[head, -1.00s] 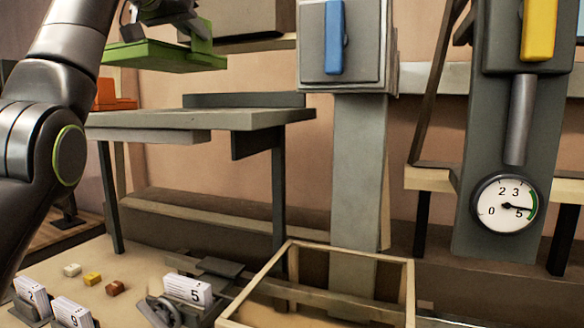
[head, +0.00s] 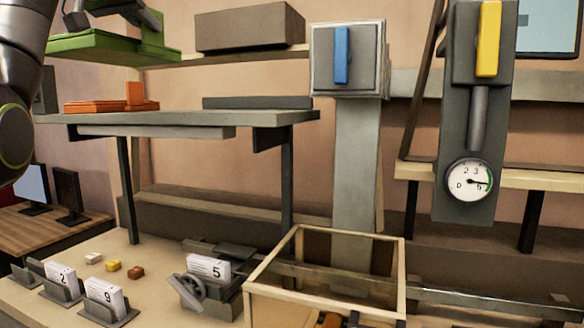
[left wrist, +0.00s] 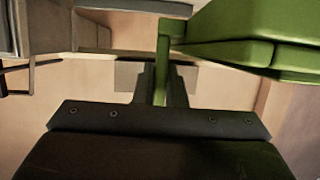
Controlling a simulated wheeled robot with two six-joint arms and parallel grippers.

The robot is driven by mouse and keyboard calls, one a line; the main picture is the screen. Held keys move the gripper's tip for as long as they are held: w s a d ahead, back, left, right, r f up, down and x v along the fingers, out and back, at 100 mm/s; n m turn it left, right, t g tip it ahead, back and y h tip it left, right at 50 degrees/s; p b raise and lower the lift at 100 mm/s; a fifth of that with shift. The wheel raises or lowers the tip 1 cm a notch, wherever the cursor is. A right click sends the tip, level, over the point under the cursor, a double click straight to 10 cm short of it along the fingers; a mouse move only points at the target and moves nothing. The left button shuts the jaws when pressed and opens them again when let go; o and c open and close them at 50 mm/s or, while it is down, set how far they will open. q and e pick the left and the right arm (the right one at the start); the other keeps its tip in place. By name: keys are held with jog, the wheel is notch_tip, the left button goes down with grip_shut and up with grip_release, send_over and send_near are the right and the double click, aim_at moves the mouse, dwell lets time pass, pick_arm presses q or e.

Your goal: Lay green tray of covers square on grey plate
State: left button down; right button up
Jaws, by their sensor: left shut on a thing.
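The green tray (head: 110,47) hangs in the air at the upper left of the head view, above the grey plate (head: 185,118). My left gripper (head: 147,17) is shut on the tray's upright green tab. In the left wrist view the tab (left wrist: 162,70) stands between the fingers, and the tray's underside (left wrist: 235,50) extends to the right. The covers cannot be made out. The grey plate is a raised, table-like surface on dark legs, with a low dark ledge (head: 257,102) along its back. My right gripper is not in view.
An orange tray (head: 95,106) lies on the plate's left part, below the green tray. The plate's middle and right look bare. A grey post with a blue switch (head: 341,55) stands to the right. A wooden frame (head: 325,290) and numbered card holders (head: 208,268) are below.

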pick_arm(q)
jog(key=shift+n+y, duration=0.3)
jog(key=a, duration=0.4)
jog(key=shift+a+r, duration=0.2)
jog(key=shift+a, duration=0.05)
jog(key=s+a+n+y, duration=0.2)
jog(key=s+a, duration=0.2)
jog(key=a, duration=0.6)
jog(key=s+a+n+y, duration=0.15)
jog(key=s+a, duration=0.25)
jog(key=a, duration=0.7)
notch_tip(320, 180, down, 21)
jog(key=w+n+g+y, duration=0.1)
jog(key=w+n+y, duration=0.1)
jog(key=n+y, duration=0.3)
jog(key=s+d+f+m, duration=0.1)
jog(key=s+d+f, duration=0.5)
jog(key=f, duration=0.4)
jog(key=s+d+f, duration=0.4)
jog(key=s+f, duration=0.4)
jog(key=f, duration=0.1)
jog(key=w+d+f+m+h+b, duration=0.1)
jog(key=d+f+m+h, duration=0.1)
jog(key=d+f, duration=0.6)
jog(key=w+d+f+m+t+h+b, duration=0.1)
jog(key=d+f, duration=0.6)
jog(key=d, duration=0.8)
jog(key=shift+w+f+m+h+b, duration=0.45)
jog(key=shift+w+m+h, duration=0.25)
jog(key=shift+m+h, duration=0.45)
